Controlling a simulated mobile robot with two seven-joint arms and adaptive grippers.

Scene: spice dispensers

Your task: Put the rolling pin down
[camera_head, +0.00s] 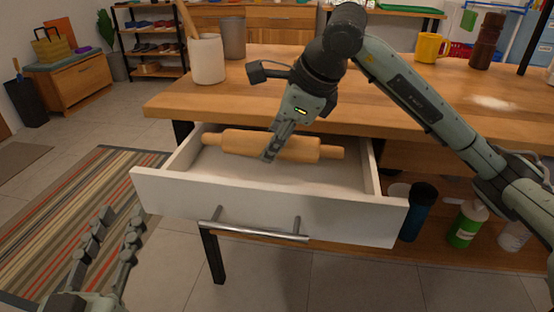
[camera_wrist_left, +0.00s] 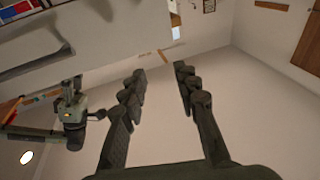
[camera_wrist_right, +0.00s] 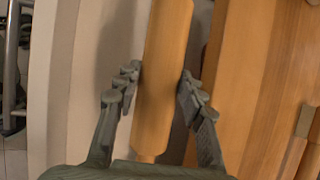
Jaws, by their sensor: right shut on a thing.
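The wooden rolling pin (camera_head: 232,143) lies lengthwise across the inside of the open white drawer (camera_head: 262,213), near its back. My right gripper (camera_head: 271,153) reaches down into the drawer and is shut on the rolling pin's barrel. In the right wrist view the pin (camera_wrist_right: 164,75) runs between the two fingers (camera_wrist_right: 156,85), which touch its sides. The head view does not show clearly whether the pin rests on the drawer floor. My left gripper (camera_head: 108,228) is open and empty at the lower left, in front of the drawer; it also shows open in the left wrist view (camera_wrist_left: 160,75).
The wooden table (camera_head: 400,105) stands above the drawer. A white utensil holder (camera_head: 207,60) stands at its back left, a yellow mug (camera_head: 430,47) at its right. A blue bottle (camera_head: 416,212) and a green bottle (camera_head: 466,225) stand on the lower shelf. The drawer's front half is clear.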

